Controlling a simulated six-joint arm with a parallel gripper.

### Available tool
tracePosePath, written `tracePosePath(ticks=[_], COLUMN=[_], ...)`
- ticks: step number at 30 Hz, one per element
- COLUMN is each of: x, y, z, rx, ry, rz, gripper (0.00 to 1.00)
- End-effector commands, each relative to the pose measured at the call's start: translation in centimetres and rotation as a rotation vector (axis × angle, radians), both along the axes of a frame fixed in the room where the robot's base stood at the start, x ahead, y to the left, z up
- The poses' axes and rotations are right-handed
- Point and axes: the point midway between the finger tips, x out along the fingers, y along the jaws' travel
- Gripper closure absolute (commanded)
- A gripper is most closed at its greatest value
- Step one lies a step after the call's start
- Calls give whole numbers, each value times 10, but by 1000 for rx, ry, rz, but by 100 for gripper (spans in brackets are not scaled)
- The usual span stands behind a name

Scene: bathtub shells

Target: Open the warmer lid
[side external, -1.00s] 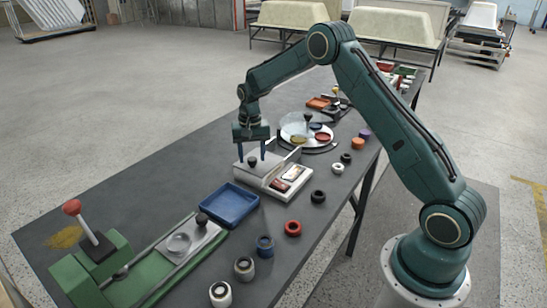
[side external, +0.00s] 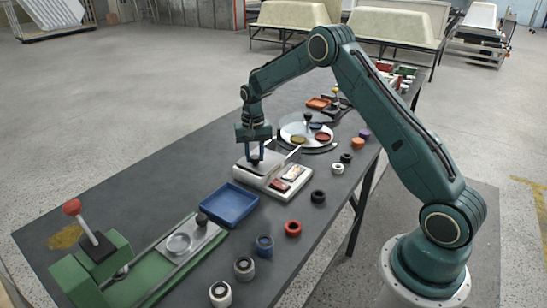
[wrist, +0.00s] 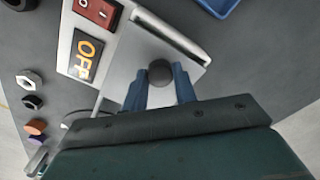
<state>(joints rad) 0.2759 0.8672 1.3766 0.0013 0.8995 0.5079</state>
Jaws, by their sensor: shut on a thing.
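The warmer (side external: 274,184) is a pale box on the dark table, with a grey lid panel on its left part and a switch and display on its right. My gripper (side external: 255,156) points down over the lid with its blue fingers low around the dark round knob. In the wrist view my gripper (wrist: 160,78) is shut on the lid knob (wrist: 160,72), one finger on each side. The lid (wrist: 190,72) lies under the knob, with a dark slot along one edge. The display (wrist: 86,54) reads OFF.
A blue tray (side external: 229,205) lies left of the warmer. A round plate with coloured discs (side external: 307,133) stands behind it. Several rings and nuts (side external: 293,228) line the right side. A green press (side external: 90,262) is at front left. The table's left middle is clear.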

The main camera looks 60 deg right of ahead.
Motion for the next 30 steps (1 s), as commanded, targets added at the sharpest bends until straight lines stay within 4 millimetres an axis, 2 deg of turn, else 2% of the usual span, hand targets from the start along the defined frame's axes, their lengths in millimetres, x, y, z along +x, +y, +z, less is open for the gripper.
tracePosePath(ticks=[6, 10, 14, 22, 23, 24, 26, 30], x=[1, 1, 1, 1, 1, 1, 1, 1], y=[-49, -73, -84, -85, -84, -84, -84, -84], z=[0, 1, 1, 1, 1, 1, 1, 1], rx=[-1, -1, -1, -1, -1, -1, -1, -1], ry=[-5, -6, -5, -5, -6, -6, -5, -4], rz=[-6, -3, -1, 0, 0, 0, 0, 0], gripper=[100, 100, 100, 100, 70, 63, 51, 50])
